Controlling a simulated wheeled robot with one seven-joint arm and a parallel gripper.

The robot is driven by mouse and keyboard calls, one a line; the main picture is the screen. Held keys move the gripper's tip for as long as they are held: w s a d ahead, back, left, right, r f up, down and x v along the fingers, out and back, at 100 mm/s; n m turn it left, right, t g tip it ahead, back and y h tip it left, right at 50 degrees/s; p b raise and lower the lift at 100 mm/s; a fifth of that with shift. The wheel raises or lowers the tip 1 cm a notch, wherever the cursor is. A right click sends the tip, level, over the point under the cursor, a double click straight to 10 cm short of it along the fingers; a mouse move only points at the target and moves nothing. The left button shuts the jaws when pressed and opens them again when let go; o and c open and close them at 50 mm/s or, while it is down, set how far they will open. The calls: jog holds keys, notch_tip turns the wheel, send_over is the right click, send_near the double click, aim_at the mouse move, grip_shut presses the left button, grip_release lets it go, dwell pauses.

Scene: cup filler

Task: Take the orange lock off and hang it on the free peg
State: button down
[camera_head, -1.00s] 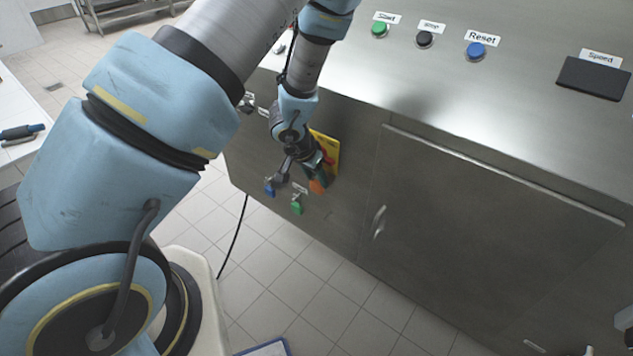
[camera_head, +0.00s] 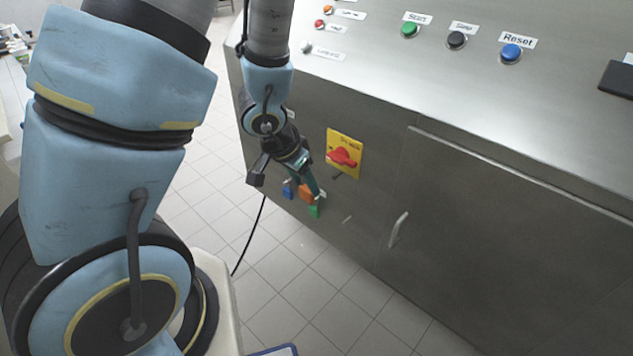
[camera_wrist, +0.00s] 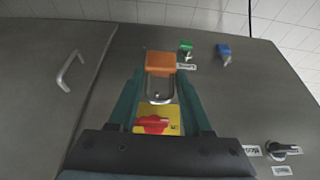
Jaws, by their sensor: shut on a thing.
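The orange lock (camera_wrist: 160,62) is between the two green fingers of my gripper (camera_wrist: 160,74) in the wrist view. Its grey shackle (camera_wrist: 160,90) points toward the red switch (camera_wrist: 152,124) and overlaps its plate in that picture. In the head view, my gripper (camera_head: 308,186) holds the orange lock (camera_head: 306,193) left of and below the red switch (camera_head: 343,157), apart from it. A blue lock (camera_head: 288,190) and a green lock (camera_head: 315,211) show beside it, low on the cabinet front. I cannot make out a free peg; my gripper and lock cover part of that area.
The yellow switch plate (camera_head: 345,143) is on the steel cabinet front. A door handle (camera_head: 398,229) is to the right. In the wrist view, a black knob (camera_wrist: 283,150) is at lower right. A black cable (camera_head: 250,235) hangs at the left. The floor ahead is clear.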

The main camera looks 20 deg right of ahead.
jog(key=shift+s+a+r+p, duration=0.2)
jog(key=shift+a+r+p, duration=0.1)
jog(key=shift+r+p, duration=0.15)
jog(key=shift+s+p, duration=0.1)
jog(key=shift+p, duration=0.8)
jog(key=shift+s+r+p, duration=0.1)
jog(key=shift+r+p, duration=0.1)
jog(key=shift+p, duration=0.8)
jog(key=p, duration=0.2)
jog(key=shift+s+a+r+p, duration=0.15)
jog(key=shift+a+r+p, duration=0.1)
jog(key=shift+p, duration=0.15)
jog(key=a+p, duration=0.1)
jog(key=p, duration=0.3)
jog(key=shift+s+a, duration=0.15)
jog(key=shift+s, duration=0.05)
